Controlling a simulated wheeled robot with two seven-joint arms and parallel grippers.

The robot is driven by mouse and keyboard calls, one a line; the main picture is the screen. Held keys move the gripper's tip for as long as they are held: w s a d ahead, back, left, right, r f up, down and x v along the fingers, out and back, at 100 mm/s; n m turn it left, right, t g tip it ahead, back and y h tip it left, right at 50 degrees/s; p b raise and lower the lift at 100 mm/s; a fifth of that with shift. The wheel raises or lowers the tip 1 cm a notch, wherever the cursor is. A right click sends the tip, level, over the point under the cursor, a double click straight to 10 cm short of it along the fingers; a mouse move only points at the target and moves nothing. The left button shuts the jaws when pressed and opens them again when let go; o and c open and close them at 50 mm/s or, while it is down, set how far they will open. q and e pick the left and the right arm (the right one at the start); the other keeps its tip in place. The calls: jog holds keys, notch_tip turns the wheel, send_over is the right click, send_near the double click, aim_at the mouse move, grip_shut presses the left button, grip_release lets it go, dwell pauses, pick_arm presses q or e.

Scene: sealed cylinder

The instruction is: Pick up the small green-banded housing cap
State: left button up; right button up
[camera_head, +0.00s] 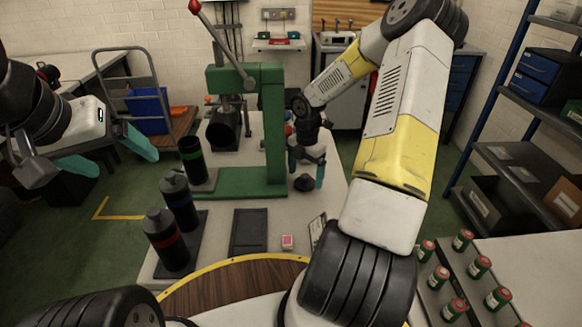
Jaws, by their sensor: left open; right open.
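A small black cap-like piece (304,183) with a knobbed top lies on the pale bench, right of the green press base. I cannot make out a green band on it. My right gripper (306,174) points down over it with its teal fingers apart; I cannot tell whether they touch it. A black cylinder with a green band (192,158) stands with an open top at the left of the press. My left gripper (126,166) is open and empty, left of the bench over the floor.
A green press (272,130) with a red-knobbed lever stands on the bench (218,228). Capped black cylinders with a blue band (180,205) and a red band (167,243) stand front left. A dark tray (248,232) lies in front. Several red-and-green cans (462,240) stand at right.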

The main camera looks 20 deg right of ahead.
notch_tip(320, 180, down, 2)
jog(key=shift+f, duration=0.15)
jog(key=c, duration=1.5)
jog(key=shift+r, duration=0.2)
